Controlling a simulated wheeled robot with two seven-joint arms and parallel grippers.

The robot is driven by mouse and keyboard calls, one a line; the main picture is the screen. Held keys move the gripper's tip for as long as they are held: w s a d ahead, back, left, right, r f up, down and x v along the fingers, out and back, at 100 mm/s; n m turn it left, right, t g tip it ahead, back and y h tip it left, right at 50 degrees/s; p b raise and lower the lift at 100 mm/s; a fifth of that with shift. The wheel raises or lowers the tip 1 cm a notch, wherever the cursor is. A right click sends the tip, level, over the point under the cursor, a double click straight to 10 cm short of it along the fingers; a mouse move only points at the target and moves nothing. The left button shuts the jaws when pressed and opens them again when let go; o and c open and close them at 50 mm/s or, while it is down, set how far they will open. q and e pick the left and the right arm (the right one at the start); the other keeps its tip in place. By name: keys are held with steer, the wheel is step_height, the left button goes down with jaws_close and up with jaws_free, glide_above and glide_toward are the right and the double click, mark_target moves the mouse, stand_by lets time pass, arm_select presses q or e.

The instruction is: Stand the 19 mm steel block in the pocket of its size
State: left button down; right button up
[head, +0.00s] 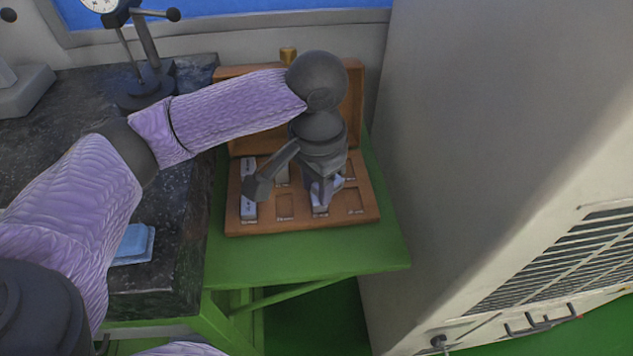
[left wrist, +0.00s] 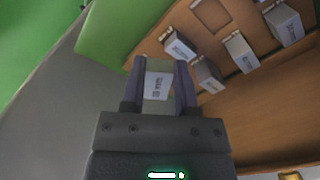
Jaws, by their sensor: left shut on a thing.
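My left gripper (head: 326,192) is over the right half of a wooden case (head: 240,228). In the left wrist view the gripper (left wrist: 158,88) is shut on a pale steel block (left wrist: 157,84) with dark marks too small to read. Other blocks stand in case pockets: one at the far left (head: 249,207), one behind (head: 282,176), one in the front row (head: 320,205). An empty pocket (head: 285,206) lies in the front row, and another empty pocket (head: 355,203) at front right. I cannot tell whether the held block is inside a pocket; the arm hides the back right.
The case's raised lid (head: 240,85) stands behind it. A green table (head: 300,256) carries the case. A grey cabinet (head: 450,150) rises close on the right.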

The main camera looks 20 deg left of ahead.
arm_select(q)
steer(key=shift+w+a+r+m+p, duration=0.1)
steer(key=shift+w+r+m+p, duration=0.1)
steer(key=shift+m, duration=0.25)
steer(key=shift+w+a+r+m+p, duration=0.1)
steer(key=shift+m+p, duration=0.1)
steer(key=shift+m, duration=0.25)
steer(key=w+a+m+p, duration=0.25)
steer(key=m+p, duration=0.25)
steer(key=m, duration=0.5)
steer(key=m+p, duration=0.5)
steer(key=m, duration=0.8)
glide_above(284, 197)
step_height(284, 197, down, 2)
steer(key=shift+f+b, duration=0.35)
steer(key=shift+b, duration=0.1)
step_height(284, 197, down, 5)
steer(key=b, duration=0.5)
steer(key=shift+f, duration=0.1)
